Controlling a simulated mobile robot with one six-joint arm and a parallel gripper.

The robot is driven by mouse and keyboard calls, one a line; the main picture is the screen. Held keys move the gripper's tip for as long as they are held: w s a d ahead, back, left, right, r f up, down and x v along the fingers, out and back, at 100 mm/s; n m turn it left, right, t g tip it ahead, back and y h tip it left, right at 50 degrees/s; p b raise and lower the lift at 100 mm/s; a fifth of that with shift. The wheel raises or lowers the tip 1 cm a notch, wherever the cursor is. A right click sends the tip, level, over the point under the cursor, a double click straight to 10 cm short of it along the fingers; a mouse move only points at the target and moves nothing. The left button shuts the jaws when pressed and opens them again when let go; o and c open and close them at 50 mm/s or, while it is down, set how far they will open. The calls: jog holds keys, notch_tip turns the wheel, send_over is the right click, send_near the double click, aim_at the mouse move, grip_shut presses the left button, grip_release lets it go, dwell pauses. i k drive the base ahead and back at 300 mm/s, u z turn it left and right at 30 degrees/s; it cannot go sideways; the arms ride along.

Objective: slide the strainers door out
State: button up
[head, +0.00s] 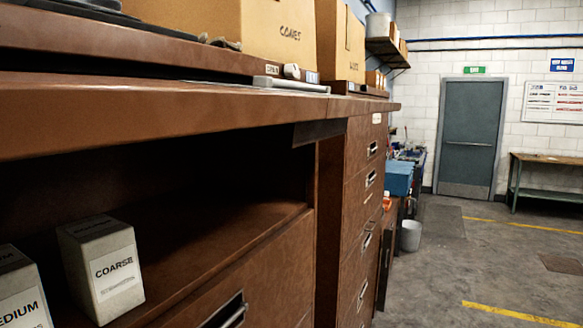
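A brown cabinet (80,112) runs along the left side under a worktop. Its upper bay is an open dark recess, with a white box marked COARSE (103,270) and a box marked MEDIUM (22,290) at the front left. A brown front panel (270,275) with a recessed metal handle (228,313) is below the recess, cut off by the bottom edge. I cannot read any strainers label, so I cannot tell which panel is the strainers door. My gripper is not in view.
A column of drawers (365,185) with metal pulls stands beyond the recess. Cardboard boxes (280,30) sit on the top. A grey bucket (410,236) and blue box (398,178) are further back. Open floor (450,270) lies to the right, with a grey door (470,135) behind.

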aim_at(43, 114)
jog(key=u, duration=1)
jog(key=k, duration=0.8)
jog(key=z, duration=0.55)
jog(key=i, duration=0.5)
jog(key=u, duration=0.05)
